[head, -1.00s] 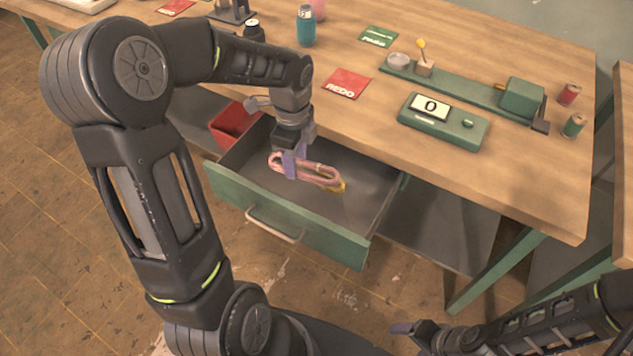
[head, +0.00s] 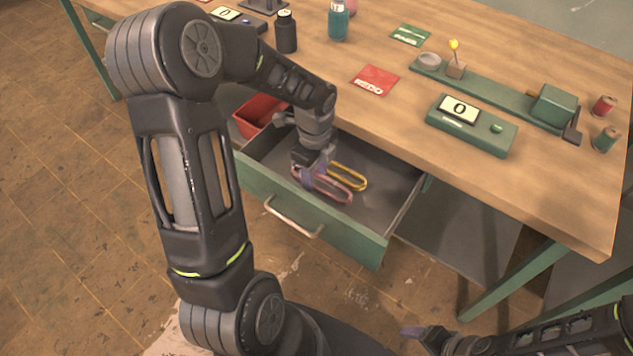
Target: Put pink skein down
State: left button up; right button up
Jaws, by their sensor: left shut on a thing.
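The pink skein (head: 335,189) is a looped hank low inside the open green drawer (head: 385,187). My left gripper (head: 310,176) is shut on its left end and points down into the drawer. I cannot tell whether the skein touches the drawer floor. A yellow skein (head: 359,181) lies in the drawer just behind and right of the pink one. My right gripper (head: 416,334) is at the bottom edge, away from the drawer; its jaw state is unclear.
A red bin (head: 255,116) stands left of the drawer under the bench. On the bench are a red REDO card (head: 375,80), a green counter box (head: 472,127), a teal bottle (head: 338,20) and spools at the right. The drawer's right side is bare.

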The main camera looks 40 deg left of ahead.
pick_arm(q)
jog(key=shift+f, duration=1.9)
jog(key=o, duration=1.3)
jog(key=shift+f, duration=0.1)
notch_tip(320, 180, up, 12)
jog(key=shift+r+p, duration=0.15)
jog(key=shift+p, duration=0.2)
